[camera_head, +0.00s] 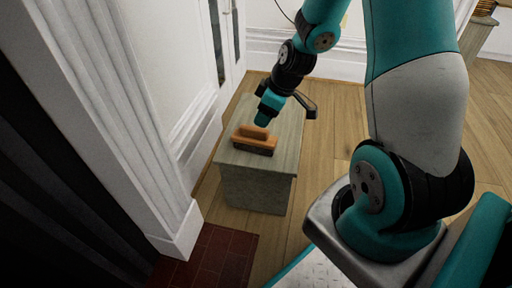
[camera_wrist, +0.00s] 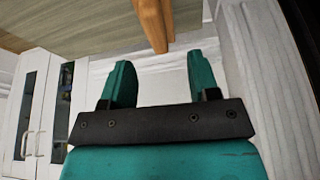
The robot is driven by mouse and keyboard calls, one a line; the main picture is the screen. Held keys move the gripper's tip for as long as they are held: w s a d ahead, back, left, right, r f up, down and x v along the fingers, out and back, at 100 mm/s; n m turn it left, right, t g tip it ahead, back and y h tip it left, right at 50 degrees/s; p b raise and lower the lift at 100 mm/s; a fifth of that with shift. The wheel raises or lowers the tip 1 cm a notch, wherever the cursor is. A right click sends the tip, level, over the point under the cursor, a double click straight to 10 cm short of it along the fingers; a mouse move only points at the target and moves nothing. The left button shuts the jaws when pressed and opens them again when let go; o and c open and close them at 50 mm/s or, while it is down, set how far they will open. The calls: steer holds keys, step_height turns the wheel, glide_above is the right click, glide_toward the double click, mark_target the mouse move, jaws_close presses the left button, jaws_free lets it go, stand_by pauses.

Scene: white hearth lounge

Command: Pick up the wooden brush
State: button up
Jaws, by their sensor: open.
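The wooden brush (camera_head: 255,145) lies on top of a small grey-green wooden stand, with its orange-brown handle upward and a dark underside. My gripper (camera_head: 263,117) is just above and beyond the brush in the head view, tilted down toward it. In the wrist view, my gripper's two teal fingers (camera_wrist: 160,64) are apart with nothing between their bases. The brush (camera_wrist: 154,22) shows at the top of the wrist view, beyond the fingertips and lined up with the gap. I cannot tell whether the fingers touch it.
The stand (camera_head: 257,189) sits on a wood floor (camera_head: 325,150) close to a white fluted pillar (camera_head: 110,110) on the left. Dark red tiles (camera_head: 212,258) lie at the front left. The floor right of the stand is clear.

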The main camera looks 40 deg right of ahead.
mark_target(254, 128)
steer(key=b+x, duration=0.5)
steer(key=x, duration=0.3)
steer(key=shift+w+d, duration=0.15)
steer(key=shift+w, duration=0.1)
steer(key=shift+r, duration=0.1)
jaws_close()
steer(key=shift+r, duration=0.1)
step_height(254, 128, up, 20)
steer(key=p, duration=1)
steer(key=shift+p, duration=0.4)
